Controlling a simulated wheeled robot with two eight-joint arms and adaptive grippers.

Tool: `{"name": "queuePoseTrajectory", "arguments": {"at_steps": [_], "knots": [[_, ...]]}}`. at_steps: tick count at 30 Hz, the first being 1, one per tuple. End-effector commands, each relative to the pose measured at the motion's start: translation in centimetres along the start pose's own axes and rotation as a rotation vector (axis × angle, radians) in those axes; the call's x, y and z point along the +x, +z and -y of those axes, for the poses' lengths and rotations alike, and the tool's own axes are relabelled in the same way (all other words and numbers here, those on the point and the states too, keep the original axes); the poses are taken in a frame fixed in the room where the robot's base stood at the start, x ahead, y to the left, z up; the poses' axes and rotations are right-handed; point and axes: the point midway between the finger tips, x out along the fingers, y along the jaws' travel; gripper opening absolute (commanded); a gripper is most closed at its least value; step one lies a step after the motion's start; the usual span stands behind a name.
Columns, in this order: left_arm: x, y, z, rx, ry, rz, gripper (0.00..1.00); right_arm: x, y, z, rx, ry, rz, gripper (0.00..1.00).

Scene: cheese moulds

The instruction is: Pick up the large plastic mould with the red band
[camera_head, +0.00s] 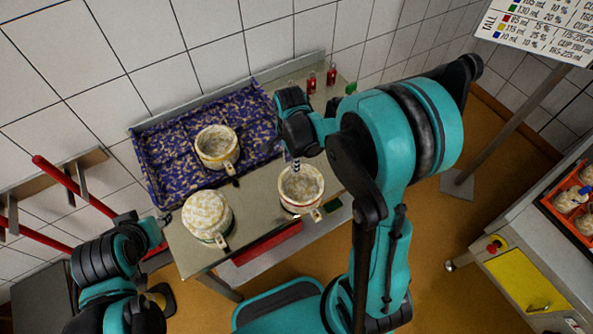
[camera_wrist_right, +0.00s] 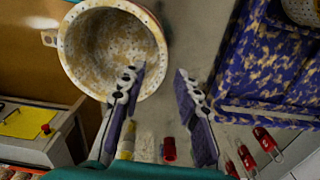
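Three speckled cream moulds with side handles show in the head view. One mould (camera_head: 301,192) stands open-topped at the table's right front; another (camera_head: 207,216) is at the left front, its top looking filled or closed. A third mould (camera_head: 217,147) sits on the blue patterned tray. Band colours are hard to tell in the head view. My right gripper (camera_head: 295,163) is at the far rim of the right mould. In the right wrist view, its two fingers (camera_wrist_right: 160,80) are apart and empty, one overlapping the mould's opening (camera_wrist_right: 110,50); contact is unclear. My left gripper (camera_head: 155,228) is by the table's left edge, its fingers unclear.
The blue patterned tray (camera_head: 165,150) fills the table's back left. A sign on a stand (camera_head: 545,30) and a counter with an orange crate (camera_head: 553,200) are to the right. Bare table lies between the front moulds.

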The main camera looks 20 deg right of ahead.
Motion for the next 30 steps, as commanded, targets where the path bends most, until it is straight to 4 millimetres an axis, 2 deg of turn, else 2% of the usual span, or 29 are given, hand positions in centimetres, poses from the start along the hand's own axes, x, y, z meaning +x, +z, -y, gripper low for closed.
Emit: {"name": "queuePoseTrajectory", "arguments": {"at_steps": [18, 26, 27, 30], "knots": [[2.0, 1.5, 0.0, 0.0, 0.0, 0.0, 0.4, 7.7, -0.3, 0.6, 0.016, 0.006, 0.001, 0.32], [2.0, 1.5, 0.0, 0.0, 0.0, 0.0, 0.4, 8.0, -0.3, 0.6, 0.016, 0.006, 0.001, 0.32], [2.0, 1.5, 0.0, 0.0, 0.0, 0.0, 0.4, 8.0, -0.3, 0.6, 0.016, 0.006, 0.001, 0.29], [2.0, 1.5, 0.0, 0.0, 0.0, 0.0, 0.4, 8.0, -0.3, 0.6, 0.016, 0.006, 0.001, 0.03]]}}
